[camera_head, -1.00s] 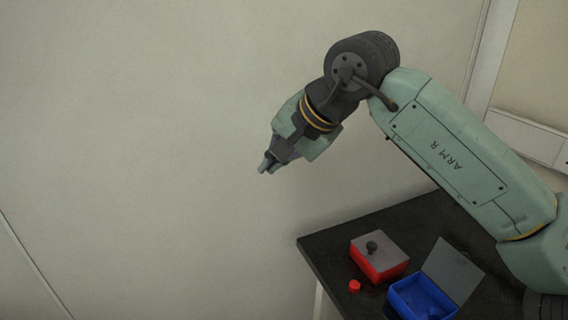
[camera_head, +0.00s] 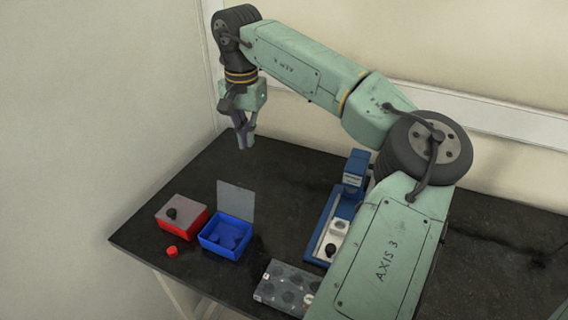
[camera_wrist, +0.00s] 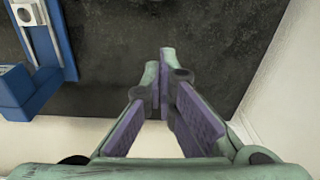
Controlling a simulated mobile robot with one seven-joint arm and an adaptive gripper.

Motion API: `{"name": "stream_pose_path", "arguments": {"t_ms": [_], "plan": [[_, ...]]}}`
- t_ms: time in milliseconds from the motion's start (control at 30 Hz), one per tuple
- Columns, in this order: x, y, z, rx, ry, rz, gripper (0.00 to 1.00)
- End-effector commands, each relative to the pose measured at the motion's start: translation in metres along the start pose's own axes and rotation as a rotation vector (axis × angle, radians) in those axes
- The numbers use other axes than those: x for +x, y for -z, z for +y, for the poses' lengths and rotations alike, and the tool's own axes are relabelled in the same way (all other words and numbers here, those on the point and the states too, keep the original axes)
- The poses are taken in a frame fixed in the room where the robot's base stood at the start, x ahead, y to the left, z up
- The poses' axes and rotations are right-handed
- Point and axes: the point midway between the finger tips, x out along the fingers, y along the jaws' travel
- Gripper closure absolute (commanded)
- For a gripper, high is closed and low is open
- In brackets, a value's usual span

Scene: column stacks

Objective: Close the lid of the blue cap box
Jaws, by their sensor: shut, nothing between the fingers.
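The blue cap box (camera_head: 223,245) stands on the dark table with its grey lid (camera_head: 236,203) raised upright at the back. Dark blue round caps show inside it. My gripper (camera_head: 245,146) is shut and empty, pointing down above the back of the table, behind and higher than the blue box's lid. In the wrist view my gripper (camera_wrist: 166,55) shows its fingertips together over the dark table. The blue box is not in the wrist view.
A red box (camera_head: 190,224) with a shut grey lid and dark knob stands left of the blue box. A small red cap (camera_head: 171,251) lies in front. A blue device (camera_head: 333,220) and a grey tray with round wells (camera_head: 272,297) are to the right.

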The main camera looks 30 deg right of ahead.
Motion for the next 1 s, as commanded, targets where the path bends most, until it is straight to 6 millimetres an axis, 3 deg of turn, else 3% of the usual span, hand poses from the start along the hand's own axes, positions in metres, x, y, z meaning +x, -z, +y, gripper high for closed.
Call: {"name": "stream_pose_path", "arguments": {"t_ms": [167, 667, 1000], "plan": [[0.013, 0.003, 0.004, 0.005, -0.019, -0.003, 1.00], [0.108, 0.002, 0.005, 0.005, -0.016, -0.002, 1.00], [0.089, -0.032, 0.005, 0.005, -0.016, 0.000, 1.00]]}}
